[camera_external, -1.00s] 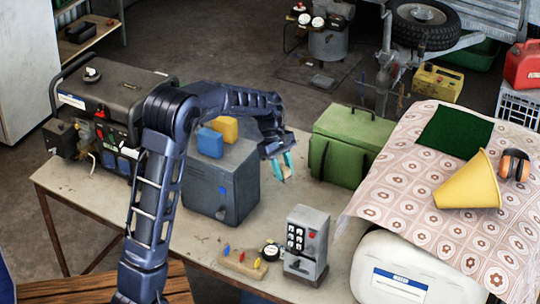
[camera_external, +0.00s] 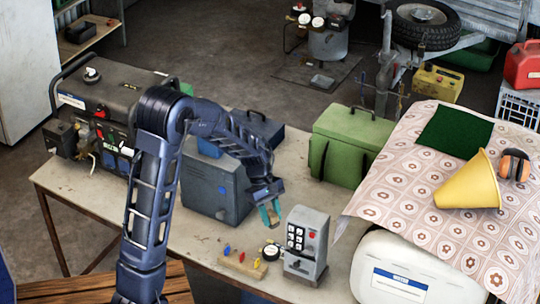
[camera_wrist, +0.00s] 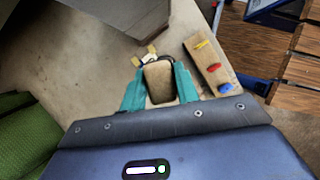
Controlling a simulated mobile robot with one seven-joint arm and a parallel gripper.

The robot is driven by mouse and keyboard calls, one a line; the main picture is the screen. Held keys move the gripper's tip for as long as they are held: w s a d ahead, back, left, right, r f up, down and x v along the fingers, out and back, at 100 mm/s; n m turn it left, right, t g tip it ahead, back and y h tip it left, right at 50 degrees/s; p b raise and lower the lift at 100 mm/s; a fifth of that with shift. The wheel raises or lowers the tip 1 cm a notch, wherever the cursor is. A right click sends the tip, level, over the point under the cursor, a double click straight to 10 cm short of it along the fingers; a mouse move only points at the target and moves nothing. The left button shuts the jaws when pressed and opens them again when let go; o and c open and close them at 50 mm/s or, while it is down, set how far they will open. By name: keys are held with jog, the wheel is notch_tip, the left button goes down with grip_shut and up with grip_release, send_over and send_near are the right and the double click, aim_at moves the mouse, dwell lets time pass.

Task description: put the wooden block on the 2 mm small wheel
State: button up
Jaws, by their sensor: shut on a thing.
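The wooden block (camera_wrist: 159,82) is held between the teal fingers of my gripper (camera_wrist: 160,88), which is shut on it. In the external view my gripper (camera_external: 270,216) points down, in the air near the grey control box, with the block's brown edge (camera_external: 275,220) barely showing. A small round black-and-white thing (camera_external: 271,250) lies on the table between the pegged board and the control box. It may be the small wheel, but I cannot read a marking. In the wrist view the block hides most of it; a dark rim and yellowish tabs (camera_wrist: 151,48) show beyond the block.
A wooden board with yellow, red and blue pegs (camera_external: 243,265) lies beside the round thing. The grey control box (camera_external: 307,246) stands close on its right. A dark grey case (camera_external: 215,195) and a green box (camera_external: 345,145) stand behind. Bare table lies between them.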

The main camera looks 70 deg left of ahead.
notch_tip(320, 180, down, 10)
jog(key=shift+f, duration=0.25)
dwell(0.3)
jog(key=shift+f, duration=0.5)
jog(key=o, duration=1)
jog(key=shift+c, duration=0.2)
jog(key=shift+r, duration=0.6)
jog(key=v, duration=1.1)
jog(key=shift+a+r, duration=0.3)
jog(key=shift+r, duration=0.05)
jog(key=shift+s, duration=0.1)
